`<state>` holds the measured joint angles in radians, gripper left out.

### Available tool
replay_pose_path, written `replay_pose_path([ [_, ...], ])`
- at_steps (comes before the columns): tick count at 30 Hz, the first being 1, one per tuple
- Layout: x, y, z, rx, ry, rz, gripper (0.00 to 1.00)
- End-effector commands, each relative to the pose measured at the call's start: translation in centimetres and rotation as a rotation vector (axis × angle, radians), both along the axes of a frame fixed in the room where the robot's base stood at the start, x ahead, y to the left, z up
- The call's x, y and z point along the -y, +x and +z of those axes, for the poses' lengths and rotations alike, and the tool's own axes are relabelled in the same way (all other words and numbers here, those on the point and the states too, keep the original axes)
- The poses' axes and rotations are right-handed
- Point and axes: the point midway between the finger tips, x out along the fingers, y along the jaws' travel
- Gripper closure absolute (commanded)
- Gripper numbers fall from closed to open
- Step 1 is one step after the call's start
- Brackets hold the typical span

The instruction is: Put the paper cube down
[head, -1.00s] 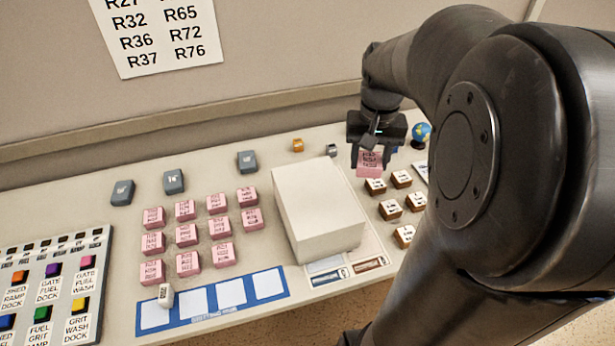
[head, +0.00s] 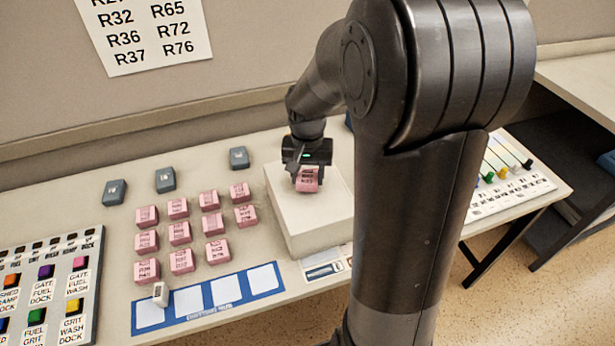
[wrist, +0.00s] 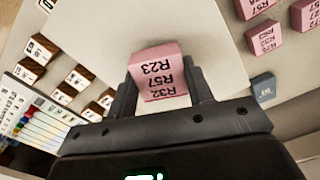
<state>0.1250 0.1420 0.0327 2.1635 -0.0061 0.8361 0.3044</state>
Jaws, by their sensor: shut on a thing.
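My gripper (head: 307,168) is shut on a pink paper cube (head: 308,182) with printed codes. In the head view the cube is over the top of a large white block (head: 330,236). I cannot tell whether it touches that top or hangs just above it. In the wrist view the cube (wrist: 158,72) sits between the two fingers (wrist: 163,92), and its codes R23, R57 and R32 read upside down. The white block's top (wrist: 100,35) shows behind it.
Several pink cubes (head: 180,233) stand in rows left of the block. A blue strip with white squares (head: 227,293) lies at the table's front, a small white piece (head: 160,294) at its left end. Grey blocks (head: 165,180) stand behind. My arm hides the table's right part.

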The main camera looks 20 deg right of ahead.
Motion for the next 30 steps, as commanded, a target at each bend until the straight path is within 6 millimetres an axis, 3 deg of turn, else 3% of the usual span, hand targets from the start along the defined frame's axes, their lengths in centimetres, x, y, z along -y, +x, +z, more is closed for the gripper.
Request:
replay_pose_path([
  [3, 0.02, 0.01, -0.98, 0.000, 0.000, 0.000, 0.76],
  [14, 0.02, -0.01, -1.31, 0.000, 0.000, 0.000, 0.76],
  [15, 0.02, -0.01, -1.29, 0.000, 0.000, 0.000, 0.51],
  [22, 0.02, 0.00, -1.26, 0.001, 0.000, 0.000, 0.32],
  [30, 0.03, 0.02, -1.11, 0.002, -0.001, 0.000, 0.31],
])
